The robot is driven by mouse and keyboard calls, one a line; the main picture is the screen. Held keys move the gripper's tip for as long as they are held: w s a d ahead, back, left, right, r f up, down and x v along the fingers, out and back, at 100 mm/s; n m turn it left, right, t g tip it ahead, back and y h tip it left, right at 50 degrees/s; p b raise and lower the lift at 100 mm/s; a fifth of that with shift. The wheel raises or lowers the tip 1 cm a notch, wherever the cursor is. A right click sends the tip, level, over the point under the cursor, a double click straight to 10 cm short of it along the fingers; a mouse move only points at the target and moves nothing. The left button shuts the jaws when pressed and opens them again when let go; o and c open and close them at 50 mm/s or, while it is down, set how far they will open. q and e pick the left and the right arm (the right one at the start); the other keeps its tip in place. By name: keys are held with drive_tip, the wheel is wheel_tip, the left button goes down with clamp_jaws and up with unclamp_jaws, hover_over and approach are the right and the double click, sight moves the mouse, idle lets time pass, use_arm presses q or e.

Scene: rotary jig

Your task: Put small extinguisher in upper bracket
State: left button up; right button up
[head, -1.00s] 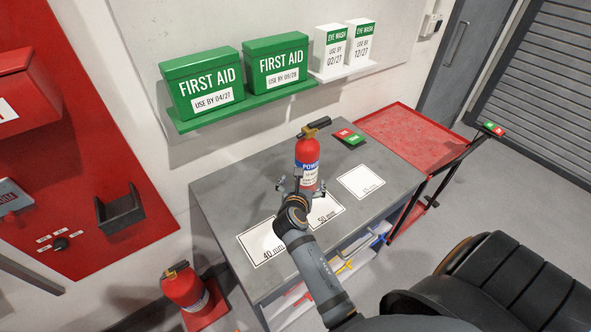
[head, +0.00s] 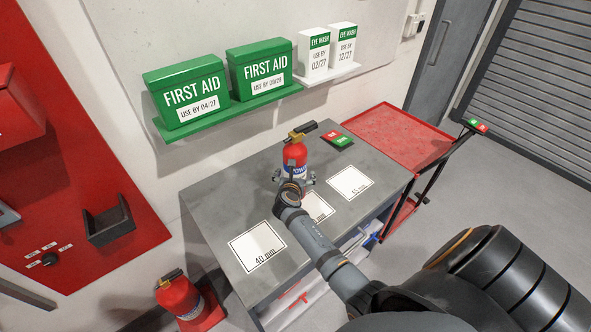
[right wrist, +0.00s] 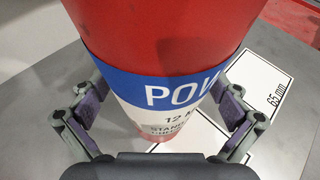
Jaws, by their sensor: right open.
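A red extinguisher (head: 298,152) with a blue and white label and black handle stands upright on the grey bench. In the right wrist view its body (right wrist: 150,40) fills the middle. My right gripper (head: 293,182) is open, with one finger on each side of the body; in the right wrist view the fingers (right wrist: 165,115) look apart from it. Part of the label is hidden behind my wrist. A dark bracket (head: 108,222) is fixed on the red wall panel at left and is empty. My left gripper is not in view.
The bench (head: 215,205) bears white size cards, including a 40 mm card (head: 257,247), and a red-green button box (head: 337,140). Another extinguisher (head: 178,297) stands low at the bench's left. A shelf (head: 230,112) with first aid boxes hangs behind. A red tray (head: 400,130) stands right.

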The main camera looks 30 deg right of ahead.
sight(303, 162)
drive_tip(key=shift+s+a+r, duration=0.1)
drive_tip(key=shift+s+a, duration=0.05)
drive_tip(key=c, duration=1.9)
drive_tip(key=shift+r, duration=0.2)
drive_tip(key=shift+w+f, duration=0.1)
drive_tip(key=shift+w, duration=0.15)
drive_tip(key=s+r, duration=0.2)
drive_tip(key=r, duration=0.1)
drive_tip(key=s+r, duration=0.1)
drive_tip(key=r, duration=0.2)
drive_tip(key=s+r, duration=0.2)
drive_tip(key=r, duration=0.1)
drive_tip(key=shift+s+a+r, duration=0.15)
drive_tip(key=shift+s+a, duration=0.15)
drive_tip(key=shift+s, duration=0.05)
drive_tip(key=s+a+r+b, duration=0.1)
drive_tip(key=s+r, duration=0.2)
drive_tip(key=s, duration=0.5)
drive_tip(key=shift+s+a+r, duration=0.15)
drive_tip(key=shift+r, duration=0.25)
